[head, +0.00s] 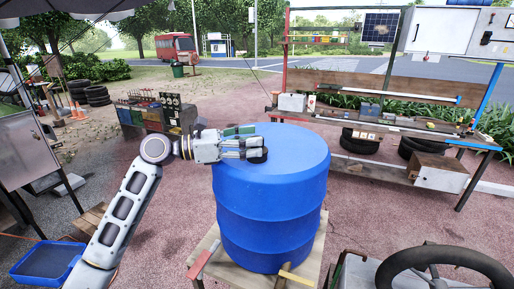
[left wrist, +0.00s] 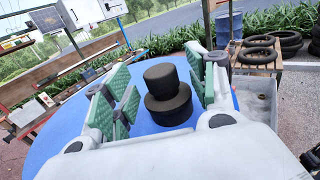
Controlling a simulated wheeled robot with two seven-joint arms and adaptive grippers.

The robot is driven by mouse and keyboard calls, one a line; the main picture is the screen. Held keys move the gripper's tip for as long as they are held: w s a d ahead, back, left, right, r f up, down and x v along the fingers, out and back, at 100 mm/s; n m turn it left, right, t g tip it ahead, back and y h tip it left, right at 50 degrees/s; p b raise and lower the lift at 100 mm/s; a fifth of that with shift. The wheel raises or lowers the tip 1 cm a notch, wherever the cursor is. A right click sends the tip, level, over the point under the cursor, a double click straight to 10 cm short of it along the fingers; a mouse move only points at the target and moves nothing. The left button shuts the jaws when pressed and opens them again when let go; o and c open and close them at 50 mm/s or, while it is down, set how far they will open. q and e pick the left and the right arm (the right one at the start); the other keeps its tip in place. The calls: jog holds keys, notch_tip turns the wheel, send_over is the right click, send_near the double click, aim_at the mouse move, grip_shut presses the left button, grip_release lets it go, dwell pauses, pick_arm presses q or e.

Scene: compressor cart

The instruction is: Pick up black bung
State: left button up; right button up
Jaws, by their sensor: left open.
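The black bung (left wrist: 168,97) is a dark stepped plug, narrower on top, standing upright on the lid of the blue barrel (left wrist: 60,150). In the head view the blue barrel (head: 270,205) stands on a wooden pallet, and a dark bit of the bung (head: 259,155) shows at the fingertips. My left gripper (head: 250,149) reaches in from the left, low over the lid. In the left wrist view its green-padded fingers (left wrist: 166,95) are apart, one on each side of the bung, with gaps showing. My right gripper is not in view.
A workbench (head: 390,125) with tools and tyres stands behind to the right. A black steering wheel (head: 445,262) is at the lower right. A blue tray (head: 45,260) lies at the lower left. The barrel lid around the bung looks clear.

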pick_arm(q)
jog(key=shift+x, duration=1)
jog(key=shift+a, duration=0.1)
jog(key=c, duration=1.1)
